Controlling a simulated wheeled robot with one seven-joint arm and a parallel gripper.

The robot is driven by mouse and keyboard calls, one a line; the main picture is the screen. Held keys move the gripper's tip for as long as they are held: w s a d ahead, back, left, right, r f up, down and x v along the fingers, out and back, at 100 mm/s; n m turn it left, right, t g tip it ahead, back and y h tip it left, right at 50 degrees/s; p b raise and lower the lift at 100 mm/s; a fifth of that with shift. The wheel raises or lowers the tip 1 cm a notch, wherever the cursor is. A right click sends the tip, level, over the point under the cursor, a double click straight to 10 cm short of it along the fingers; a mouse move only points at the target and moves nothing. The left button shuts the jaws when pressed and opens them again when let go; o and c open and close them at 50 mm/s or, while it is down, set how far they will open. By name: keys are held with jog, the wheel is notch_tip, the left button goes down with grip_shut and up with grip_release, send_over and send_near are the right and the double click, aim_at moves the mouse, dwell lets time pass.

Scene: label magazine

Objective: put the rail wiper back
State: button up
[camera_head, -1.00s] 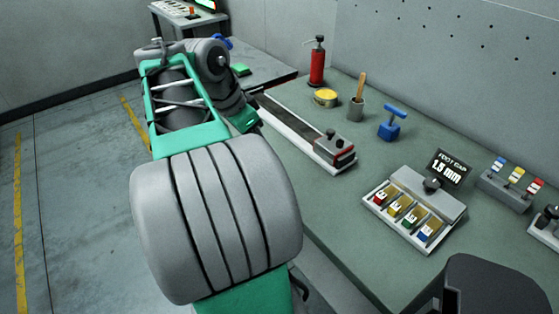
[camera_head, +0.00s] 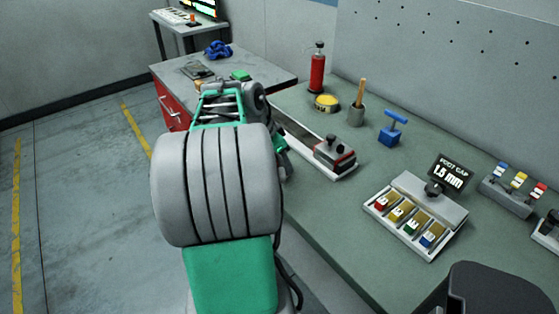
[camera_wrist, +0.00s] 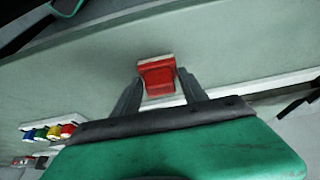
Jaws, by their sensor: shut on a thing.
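In the wrist view a red block with a pale strip along its far edge, apparently the rail wiper (camera_wrist: 158,78), sits between the fingertips of my gripper (camera_wrist: 160,86). The fingers are shut on it. A long pale rail edge (camera_wrist: 245,88) runs behind the fingers; I cannot tell whether the block touches it. In the head view the rail (camera_head: 298,136) lies along the bench's left edge, with a red and grey block with a dark knob (camera_head: 335,153) at its near end. My arm hides the gripper, the held block and part of the rail there.
On the bench (camera_head: 310,205) stand a red extinguisher (camera_head: 317,70), a yellow tin (camera_head: 326,103), a brush cup (camera_head: 356,116), a blue T-handled tool (camera_head: 393,130) and a tray of coloured tabs (camera_head: 412,218). A cabinet (camera_head: 172,100) stands behind my arm.

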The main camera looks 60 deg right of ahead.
jog(key=o, duration=0.9)
jog(key=shift+f, duration=0.2)
jog(key=shift+c, duration=0.2)
jog(key=o, duration=0.5)
jog(key=shift+r, duration=0.1)
jog(key=shift+c, duration=0.2)
